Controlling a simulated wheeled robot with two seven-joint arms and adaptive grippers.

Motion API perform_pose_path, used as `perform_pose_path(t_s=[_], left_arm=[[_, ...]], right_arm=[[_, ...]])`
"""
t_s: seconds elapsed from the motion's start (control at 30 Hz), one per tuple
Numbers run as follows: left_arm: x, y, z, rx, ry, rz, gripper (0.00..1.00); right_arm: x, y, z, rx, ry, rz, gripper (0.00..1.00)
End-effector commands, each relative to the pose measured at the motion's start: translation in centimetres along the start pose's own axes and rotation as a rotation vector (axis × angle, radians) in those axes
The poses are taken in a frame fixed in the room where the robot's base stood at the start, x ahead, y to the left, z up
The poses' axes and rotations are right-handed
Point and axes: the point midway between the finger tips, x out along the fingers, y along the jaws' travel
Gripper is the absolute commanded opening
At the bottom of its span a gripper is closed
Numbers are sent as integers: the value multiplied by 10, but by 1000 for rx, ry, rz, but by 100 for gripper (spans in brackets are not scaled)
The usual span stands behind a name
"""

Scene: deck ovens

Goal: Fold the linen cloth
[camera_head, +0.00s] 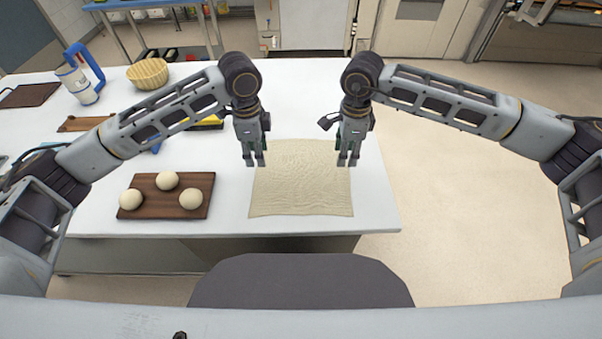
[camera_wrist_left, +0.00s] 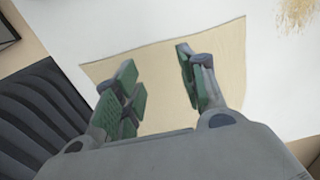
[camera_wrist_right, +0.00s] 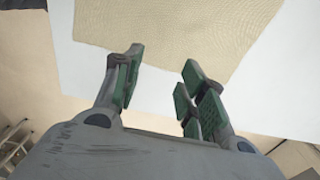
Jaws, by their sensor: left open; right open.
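A beige linen cloth (camera_head: 300,185) lies flat and spread out near the right end of the white table. My left gripper (camera_head: 254,163) is open and empty over the cloth's left edge. My right gripper (camera_head: 347,163) is open and empty over its right edge. The cloth also shows in the left wrist view (camera_wrist_left: 160,70), behind the open left fingers (camera_wrist_left: 160,75). In the right wrist view the cloth (camera_wrist_right: 170,25) lies beyond the open right fingers (camera_wrist_right: 162,70). I cannot tell exactly how high either gripper is above the cloth.
A dark wooden board (camera_head: 150,208) with three dough balls (camera_head: 191,199) lies left of the cloth. A yellow object (camera_head: 207,123) is partly hidden behind my left arm. A wicker bowl (camera_head: 148,74) and a white-and-blue container (camera_head: 78,84) stand further back. The table (camera_head: 385,215) ends just right of the cloth.

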Motion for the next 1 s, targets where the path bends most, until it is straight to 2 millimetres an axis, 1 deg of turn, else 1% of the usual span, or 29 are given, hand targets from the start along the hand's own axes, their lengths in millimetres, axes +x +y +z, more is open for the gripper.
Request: perform_pose_path(t_s=[0.4,0.6,0.8,1.0], left_arm=[[45,0,1,-1,-2,1,41],[62,0,1,-2,-1,1,41],[70,0,1,-1,-1,0,41],[71,0,1,-1,-1,0,41]], right_arm=[[46,1,0,0,1,3,41],[63,0,0,0,0,2,41],[70,0,0,0,1,1,41],[71,0,0,0,0,1,41]])
